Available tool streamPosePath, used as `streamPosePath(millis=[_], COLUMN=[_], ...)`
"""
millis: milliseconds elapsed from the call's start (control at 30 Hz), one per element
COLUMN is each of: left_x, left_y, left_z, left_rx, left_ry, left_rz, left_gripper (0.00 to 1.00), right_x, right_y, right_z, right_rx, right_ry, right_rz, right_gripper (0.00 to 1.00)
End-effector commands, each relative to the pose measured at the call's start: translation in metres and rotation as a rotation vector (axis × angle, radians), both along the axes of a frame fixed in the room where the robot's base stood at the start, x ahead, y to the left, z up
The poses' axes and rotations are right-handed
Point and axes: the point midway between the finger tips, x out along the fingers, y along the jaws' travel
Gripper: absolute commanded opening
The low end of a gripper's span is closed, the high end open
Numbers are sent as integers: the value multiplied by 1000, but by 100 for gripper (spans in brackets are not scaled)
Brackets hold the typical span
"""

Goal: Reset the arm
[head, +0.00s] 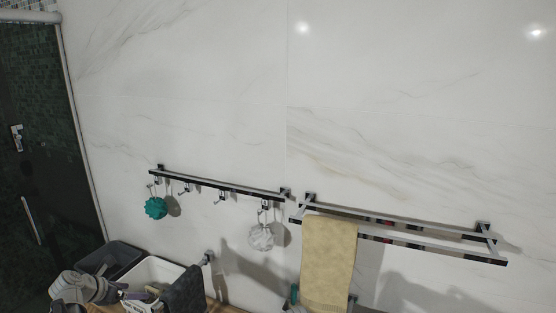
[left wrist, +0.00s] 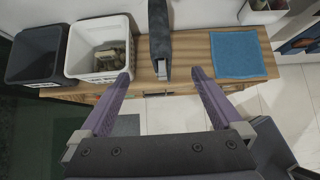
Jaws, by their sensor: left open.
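My left gripper (head: 143,298) shows at the bottom left of the head view, in front of the white basket. In the left wrist view its two purple fingers (left wrist: 160,76) are spread apart with nothing between them. They point toward the front edge of a wooden counter (left wrist: 190,78). My left arm comes in from the lower left in the head view. My right gripper cannot be made out in either view.
A white basket (left wrist: 98,42) with a beige item inside stands beside a dark basket (left wrist: 38,50). A dark grey item (left wrist: 160,32) and a folded blue towel (left wrist: 237,54) lie rightward. A hook rail (head: 215,183) and towel rack (head: 400,225) are on the wall.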

Motion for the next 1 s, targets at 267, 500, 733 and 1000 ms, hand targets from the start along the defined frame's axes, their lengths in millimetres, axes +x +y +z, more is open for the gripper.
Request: streamPosePath(millis=[267,500,733,1000], left_x=[-1,-6,-25,-96], left_y=[-37,-86,-164,-295], left_z=[-14,-32,-62,-118], left_rx=[90,214,417,785], left_ry=[9,17,14,-50], left_rz=[-143,-353,-729,-1570], left_gripper=[100,100,100,100], right_x=[0,0,0,0], right_y=[0,0,0,0], right_z=[-7,-16,-31,-63], right_rx=[0,0,0,0], right_ry=[0,0,0,0], right_rz=[0,0,-1,-1], right_gripper=[45,45,45,45])
